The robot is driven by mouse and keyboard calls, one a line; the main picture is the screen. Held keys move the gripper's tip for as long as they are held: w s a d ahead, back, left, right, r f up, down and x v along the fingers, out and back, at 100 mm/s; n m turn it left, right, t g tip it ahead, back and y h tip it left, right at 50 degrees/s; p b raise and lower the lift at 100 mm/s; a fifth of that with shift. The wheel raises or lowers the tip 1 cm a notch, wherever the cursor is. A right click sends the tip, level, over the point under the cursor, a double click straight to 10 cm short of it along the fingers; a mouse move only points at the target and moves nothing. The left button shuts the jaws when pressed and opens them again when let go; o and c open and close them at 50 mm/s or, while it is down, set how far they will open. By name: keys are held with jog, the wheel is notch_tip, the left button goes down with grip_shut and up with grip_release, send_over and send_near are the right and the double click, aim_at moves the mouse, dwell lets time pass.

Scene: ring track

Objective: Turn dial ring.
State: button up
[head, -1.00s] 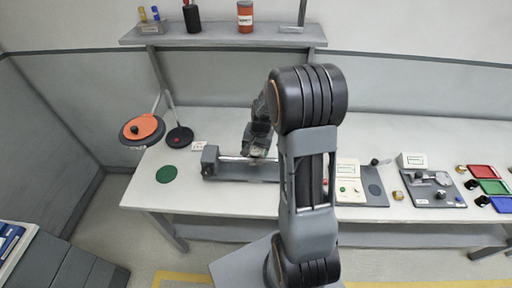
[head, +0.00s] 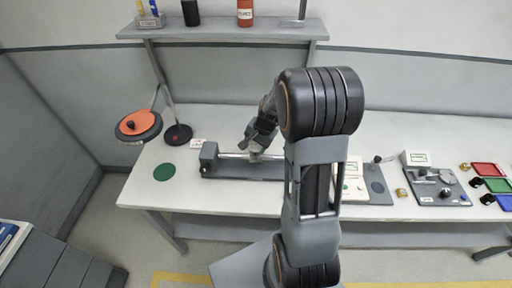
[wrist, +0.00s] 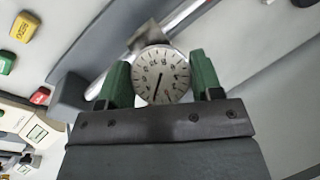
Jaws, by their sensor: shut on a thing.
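The dial (wrist: 161,75) has a round white face with black marks and a dark needle pointing down. In the wrist view it sits between the green fingers of my gripper (wrist: 162,82), one on each side. My gripper is shut on the dial's ring; the rim is partly hidden by the fingers. A metal rod (wrist: 110,85) runs behind the dial. In the head view my gripper (head: 256,152) is at the rod of the grey bench fixture (head: 209,158), and the dial is too small to make out there.
A white box with buttons (head: 350,188) stands right of the fixture, partly behind my arm. Farther right are a grey plate with a device (head: 436,187) and coloured trays (head: 490,171).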

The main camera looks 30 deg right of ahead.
jog(key=m+b, duration=0.1)
jog(key=m+t+b, duration=0.1)
jog(key=b, duration=0.1)
jog(key=m+t+y+b, duration=0.1)
jog(key=shift+f+m+b, duration=0.25)
jog(key=shift+m+b, duration=0.05)
jog(key=shift+m, duration=0.1)
jog(key=m+t+b, duration=0.1)
jog(key=m+b, duration=0.1)
jog(key=b, duration=0.1)
jog(key=shift+r+m+t, duration=0.15)
jog(key=shift+m+t, duration=0.15)
jog(key=shift+t, duration=0.1)
jog(key=shift+s+r+m, duration=0.1)
jog(key=shift+m, duration=0.2)
jog(key=o, duration=0.9)
jog(key=v, duration=1.4)
jog(key=shift+s+d+f, duration=0.15)
jog(key=shift+f, duration=0.05)
